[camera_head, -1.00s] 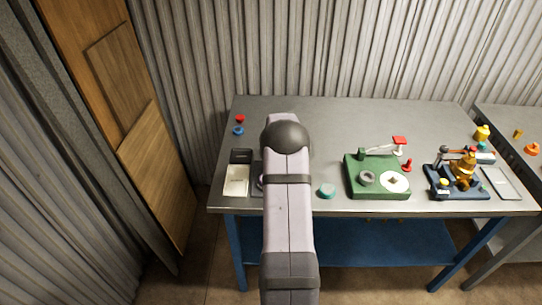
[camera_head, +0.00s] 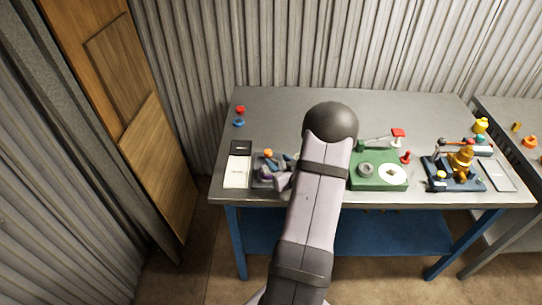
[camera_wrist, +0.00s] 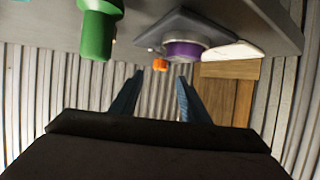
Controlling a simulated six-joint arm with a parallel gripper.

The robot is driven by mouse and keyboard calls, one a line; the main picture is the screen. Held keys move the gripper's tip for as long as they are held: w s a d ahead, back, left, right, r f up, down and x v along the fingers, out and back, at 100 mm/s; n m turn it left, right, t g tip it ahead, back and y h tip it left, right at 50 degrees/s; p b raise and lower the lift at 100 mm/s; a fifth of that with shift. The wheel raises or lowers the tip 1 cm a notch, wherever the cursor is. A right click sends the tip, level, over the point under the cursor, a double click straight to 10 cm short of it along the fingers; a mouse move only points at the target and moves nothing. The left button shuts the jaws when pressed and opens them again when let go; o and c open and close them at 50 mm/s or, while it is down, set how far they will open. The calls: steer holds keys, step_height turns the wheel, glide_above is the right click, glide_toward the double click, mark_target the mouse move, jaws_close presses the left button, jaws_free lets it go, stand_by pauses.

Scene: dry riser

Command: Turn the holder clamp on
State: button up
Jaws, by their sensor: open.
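A small dark fixture (camera_head: 258,183) stands near the front left of the bench, with a purple round part (camera_head: 265,173) and an orange knob (camera_head: 268,153). It may be the holder clamp; its lever state is hard to make out. In the wrist view its grey plate (camera_wrist: 170,22), purple part (camera_wrist: 183,49) and orange knob (camera_wrist: 160,65) show. My gripper (camera_wrist: 158,76) is open and empty. The orange knob shows in the gap between its blue fingertips, beyond them; contact is not visible. In the head view the blue fingers (camera_head: 281,161) are beside the fixture, partly covered by my arm.
A green fixture (camera_head: 365,183) with a red-topped lever (camera_head: 398,132) stands right of my arm. A dark blue fixture (camera_head: 470,184) with a golden part is farther right. A white-and-black tray (camera_head: 238,172) lies left.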

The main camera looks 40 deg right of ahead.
mark_target(270, 154)
steer(key=shift+p+x, duration=1.15)
steer(key=shift+x, duration=2.45)
steer(key=c, duration=1.1)
